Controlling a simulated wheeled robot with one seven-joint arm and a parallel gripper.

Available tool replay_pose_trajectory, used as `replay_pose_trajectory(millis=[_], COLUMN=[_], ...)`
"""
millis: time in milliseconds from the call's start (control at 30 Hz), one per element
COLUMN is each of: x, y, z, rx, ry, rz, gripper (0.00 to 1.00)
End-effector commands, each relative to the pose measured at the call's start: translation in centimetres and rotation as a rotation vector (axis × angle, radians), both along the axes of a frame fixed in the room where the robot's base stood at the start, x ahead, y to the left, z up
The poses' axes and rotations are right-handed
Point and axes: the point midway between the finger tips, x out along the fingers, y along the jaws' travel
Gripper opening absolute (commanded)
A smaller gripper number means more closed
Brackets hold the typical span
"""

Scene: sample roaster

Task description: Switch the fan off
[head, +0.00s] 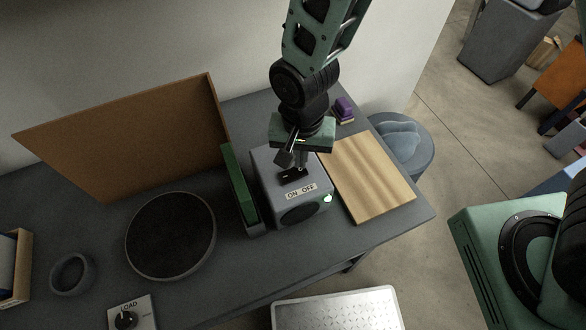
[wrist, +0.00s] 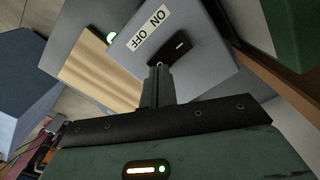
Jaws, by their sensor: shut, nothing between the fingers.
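The fan is a grey box (head: 264,164) on the dark table, with a round dark opening in its front. Its top bears a white ON OFF label (head: 301,192) and a dark switch (head: 290,175); a green light (head: 327,198) glows at its front corner. In the wrist view the label (wrist: 150,30), the switch (wrist: 180,44) and the green light (wrist: 110,39) also show. My gripper (head: 300,168) is shut and empty, pointing down at the switch. In the wrist view its fingertips (wrist: 158,66) are at the switch's near end, hiding part of it; I cannot tell whether they touch.
A green panel (head: 239,184) stands close left of the fan, and a wooden board (head: 368,178) lies to its right. A brown upright panel (head: 130,140), a round dark plate (head: 171,235) and a LOAD dial box (head: 131,314) are further left. A purple block (head: 344,106) lies behind.

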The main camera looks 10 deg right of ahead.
Motion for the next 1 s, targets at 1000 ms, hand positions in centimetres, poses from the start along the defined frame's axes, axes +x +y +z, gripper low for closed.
replay_pose_trajectory(millis=[1000], x=[0.0], y=[0.0], z=[-1.2], rx=[0.000], ry=[0.000], rz=[0.000], gripper=[0.00])
